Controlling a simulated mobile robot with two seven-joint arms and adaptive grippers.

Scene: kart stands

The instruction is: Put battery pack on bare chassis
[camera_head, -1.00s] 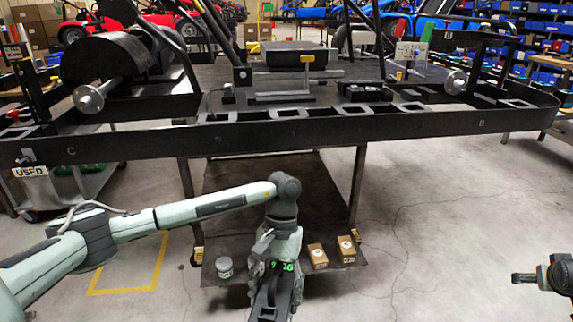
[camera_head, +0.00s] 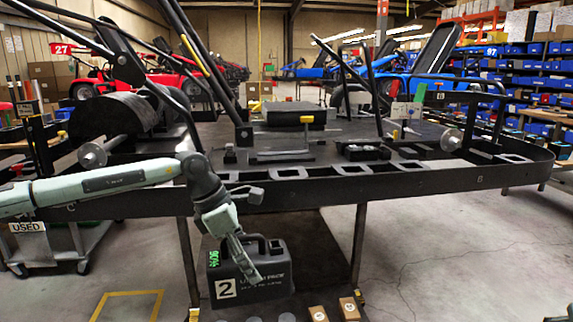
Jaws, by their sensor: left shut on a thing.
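The battery pack (camera_head: 271,280) is a dark grey case with a carry handle, green digits and a white label "2". My left gripper (camera_head: 250,268) points down across it and is shut on it. The pack hangs upright in front of the stand, below the level of the chassis rail. The bare chassis (camera_head: 400,187) is a black kart frame on a stand, behind and above the pack, with a dark boxy part and a yellow lever near its middle. My gripper hides part of the pack.
Small cardboard boxes (camera_head: 349,308) and round tins stand on the low shelf below. The black front rail runs across between the pack and the chassis deck. A cart with a "USED" sign (camera_head: 28,227) stands at the left. The floor at right is clear.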

